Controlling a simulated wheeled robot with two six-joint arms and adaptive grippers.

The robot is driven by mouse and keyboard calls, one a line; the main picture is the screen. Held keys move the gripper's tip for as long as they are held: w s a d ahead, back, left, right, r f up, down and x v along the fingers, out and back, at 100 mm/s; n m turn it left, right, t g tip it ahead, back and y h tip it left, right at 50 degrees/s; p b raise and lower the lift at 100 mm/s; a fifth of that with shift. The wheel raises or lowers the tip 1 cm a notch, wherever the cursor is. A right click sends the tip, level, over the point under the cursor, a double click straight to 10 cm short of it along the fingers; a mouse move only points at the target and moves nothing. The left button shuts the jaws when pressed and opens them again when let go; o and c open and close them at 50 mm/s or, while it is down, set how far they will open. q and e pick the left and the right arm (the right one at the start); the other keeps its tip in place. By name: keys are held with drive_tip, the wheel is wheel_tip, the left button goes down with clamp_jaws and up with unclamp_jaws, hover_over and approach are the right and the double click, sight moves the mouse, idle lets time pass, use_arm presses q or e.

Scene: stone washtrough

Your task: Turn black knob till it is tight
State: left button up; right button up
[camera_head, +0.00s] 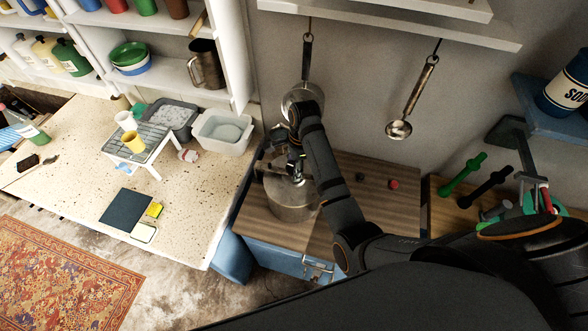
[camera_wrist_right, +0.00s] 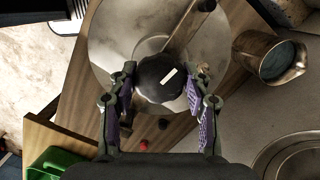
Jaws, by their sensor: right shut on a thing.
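The black knob (camera_wrist_right: 160,80) with a white mark sits on top of a round metal vessel (camera_wrist_right: 108,42), seen from above in the right wrist view. My right gripper (camera_wrist_right: 161,82) has a finger on each side of the knob and is shut on it. In the head view, the metal vessel (camera_head: 290,208) stands on a wooden top, and my right gripper (camera_head: 295,172) is over it. The knob is hidden there by the gripper and arm. My left gripper is not in view.
The wooden top (camera_head: 340,215) carries a small red piece (camera_head: 393,184) and a small black piece (camera_head: 360,178). Ladles hang on the wall, one (camera_head: 400,128) to the right of my arm. A speckled counter (camera_head: 80,190) with a grey basin (camera_head: 172,118) lies left.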

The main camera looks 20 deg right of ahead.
drive_tip(key=m, duration=0.6)
drive_tip(key=shift+m+t, duration=0.3)
drive_tip(key=shift+t, duration=0.1)
drive_tip(key=m, duration=0.5)
drive_tip(key=shift+m+h, duration=0.3)
drive_tip(key=shift+h, duration=0.1)
drive_tip(key=o, duration=0.9)
